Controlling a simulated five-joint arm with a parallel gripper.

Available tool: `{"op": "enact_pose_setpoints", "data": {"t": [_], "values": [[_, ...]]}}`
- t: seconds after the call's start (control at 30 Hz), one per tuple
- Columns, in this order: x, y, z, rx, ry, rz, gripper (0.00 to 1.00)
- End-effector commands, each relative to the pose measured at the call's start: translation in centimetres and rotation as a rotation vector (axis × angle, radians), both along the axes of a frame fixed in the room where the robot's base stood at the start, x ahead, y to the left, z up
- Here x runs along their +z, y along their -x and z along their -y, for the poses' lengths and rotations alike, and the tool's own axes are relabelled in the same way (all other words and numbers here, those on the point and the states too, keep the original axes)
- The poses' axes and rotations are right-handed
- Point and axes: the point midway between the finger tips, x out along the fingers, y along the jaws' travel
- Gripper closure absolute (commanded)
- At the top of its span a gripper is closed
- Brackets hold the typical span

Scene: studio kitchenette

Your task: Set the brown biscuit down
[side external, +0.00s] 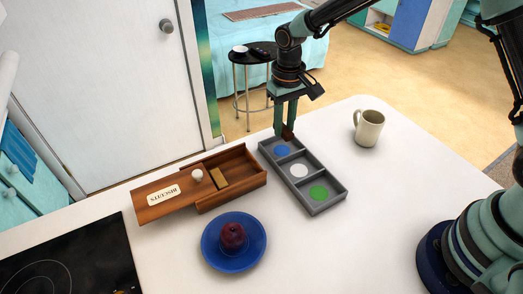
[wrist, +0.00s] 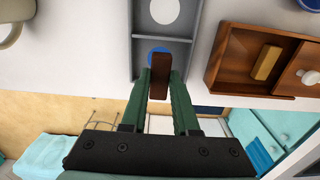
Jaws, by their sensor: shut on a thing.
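My gripper (side external: 285,127) is shut on the brown biscuit (side external: 289,132), a dark brown block. In the wrist view the biscuit (wrist: 160,75) stands out between the two green fingers and partly covers a blue disc (wrist: 158,52). The grey tray (side external: 331,203) has three compartments in a row, with a blue disc (side external: 282,150), a white disc (side external: 299,170) and a green disc (side external: 318,192). The biscuit is at the far end of the tray, by the blue-disc compartment. I cannot tell whether it touches the tray.
A wooden box labelled BISCUITS (side external: 254,185), its lid (side external: 160,205) slid partly open, holds a tan block (side external: 238,182). A blue plate (side external: 254,254) bears a dark red fruit (side external: 232,236). A cream mug (side external: 368,128) stands right of the tray. A black hob (side external: 95,250) is at left.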

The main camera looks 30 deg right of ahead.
Motion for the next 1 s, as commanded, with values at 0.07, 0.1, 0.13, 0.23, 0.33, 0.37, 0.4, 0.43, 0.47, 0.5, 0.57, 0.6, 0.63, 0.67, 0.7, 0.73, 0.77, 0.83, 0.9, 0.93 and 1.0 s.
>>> {"op": "enact_pose_setpoints", "data": {"t": [0.07, 0.1, 0.13, 0.23, 0.33, 0.37, 0.4, 0.43, 0.47, 0.5, 0.57, 0.6, 0.63, 0.67, 0.7, 0.73, 0.77, 0.83, 0.9, 0.93, 1.0], "values": [[-1.0, 0.0, 0.0, 0.0, 0.0, -0.002, 1.0], [-1.2, 0.0, 0.0, 0.0, 0.0, -0.001, 1.0], [-1.3, 0.0, 0.0, 0.0, 0.0, 0.0, 1.0], [-2.2, 0.0, 0.0, 0.0, 0.0, -0.001, 1.0], [-3.7, 0.1, 0.0, 0.0, 0.001, -0.003, 1.0], [-4.1, 0.0, 0.0, 0.0, 0.001, -0.003, 1.0], [-4.7, 0.0, 0.0, 0.0, 0.001, -0.003, 1.0], [-5.0, 0.0, 0.0, 0.0, 0.001, -0.002, 1.0], [-5.3, 0.0, 0.0, 0.0, 0.001, -0.002, 1.0], [-5.6, 0.0, 0.0, 0.0, 0.0, -0.002, 1.0], [-5.7, 0.0, 0.0, 0.0, 0.0, 0.0, 1.0], [-5.7, 0.0, 0.0, 0.0, 0.0, 0.001, 1.0], [-5.7, 0.0, 0.0, 0.0, 0.0, 0.001, 1.0], [-5.7, 0.0, 0.0, 0.0, 0.0, 0.001, 1.0], [-5.7, 0.0, 0.0, 0.0, 0.0, 0.001, 1.0], [-5.7, 0.0, 0.0, 0.0, 0.0, 0.001, 1.0], [-5.7, 0.0, 0.0, 0.0, 0.0, 0.001, 1.0], [-5.7, 0.0, 0.0, 0.0, 0.0, 0.001, 1.0], [-5.9, 0.0, 0.0, 0.0, 0.0, 0.0, 1.0], [-6.0, 0.0, 0.0, 0.0, 0.0, 0.0, 1.0], [-5.9, 0.0, 0.0, 0.0, 0.0, 0.001, 0.45]]}}
